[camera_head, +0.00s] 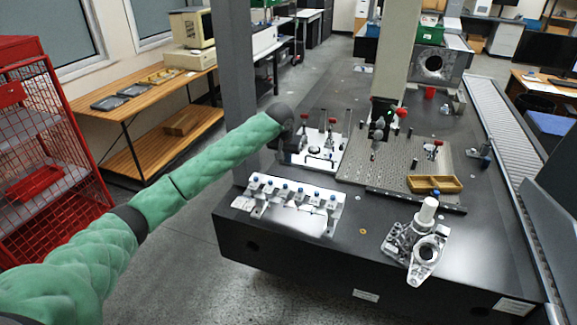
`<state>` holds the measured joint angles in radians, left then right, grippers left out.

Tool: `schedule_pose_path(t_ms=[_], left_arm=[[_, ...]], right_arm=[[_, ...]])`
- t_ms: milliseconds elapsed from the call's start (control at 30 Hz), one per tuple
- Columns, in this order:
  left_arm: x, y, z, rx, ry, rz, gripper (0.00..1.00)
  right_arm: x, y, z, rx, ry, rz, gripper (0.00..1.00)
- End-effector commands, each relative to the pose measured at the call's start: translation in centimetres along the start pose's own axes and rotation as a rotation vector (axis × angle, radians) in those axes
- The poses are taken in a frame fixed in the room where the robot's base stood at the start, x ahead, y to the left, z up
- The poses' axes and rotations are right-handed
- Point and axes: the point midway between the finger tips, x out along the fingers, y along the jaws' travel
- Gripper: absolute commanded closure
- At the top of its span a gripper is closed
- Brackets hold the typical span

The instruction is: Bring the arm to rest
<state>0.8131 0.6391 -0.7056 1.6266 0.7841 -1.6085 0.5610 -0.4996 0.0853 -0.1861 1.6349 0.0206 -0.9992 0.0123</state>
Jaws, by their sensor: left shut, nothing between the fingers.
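My left arm (180,183) wears a green padded sleeve and reaches in from the lower left. Its dark wrist is over the back left part of the black table (300,253). My left gripper (287,152) hangs below the wrist, small and dark, beside a white fixture plate (322,150). It is shut with nothing in it. I cannot tell whether it touches the plate. My right gripper is not in view.
A white rack with blue-topped pieces (290,205) is at the table's front left. A metal casting (418,245) and a yellow tray (434,184) stand to the right. A grey column (233,80) rises close to the arm. A red cage (45,140) is at left.

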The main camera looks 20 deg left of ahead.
Motion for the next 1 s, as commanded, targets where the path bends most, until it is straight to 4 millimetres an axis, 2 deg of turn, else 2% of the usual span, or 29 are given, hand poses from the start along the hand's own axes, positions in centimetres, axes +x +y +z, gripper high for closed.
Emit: schedule_pose_path(t_ms=[200, 367, 600, 867, 1000], left_arm=[[-0.6, 0.0, 0.0, 0.000, 0.000, 0.001, 1.00], [0.7, 1.4, 1.8, 0.025, -0.004, 0.013, 1.00], [4.4, 6.0, 8.1, 0.107, -0.006, 0.055, 1.00], [7.0, 9.8, 15.0, 0.172, 0.001, 0.098, 1.00], [8.0, 11.5, 19.1, 0.197, 0.004, 0.121, 1.00]], right_arm=[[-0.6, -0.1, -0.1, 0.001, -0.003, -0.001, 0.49], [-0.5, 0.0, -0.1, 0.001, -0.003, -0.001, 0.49], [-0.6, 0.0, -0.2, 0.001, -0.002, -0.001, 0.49], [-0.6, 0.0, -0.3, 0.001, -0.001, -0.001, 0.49], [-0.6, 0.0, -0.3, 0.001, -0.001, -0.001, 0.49]])
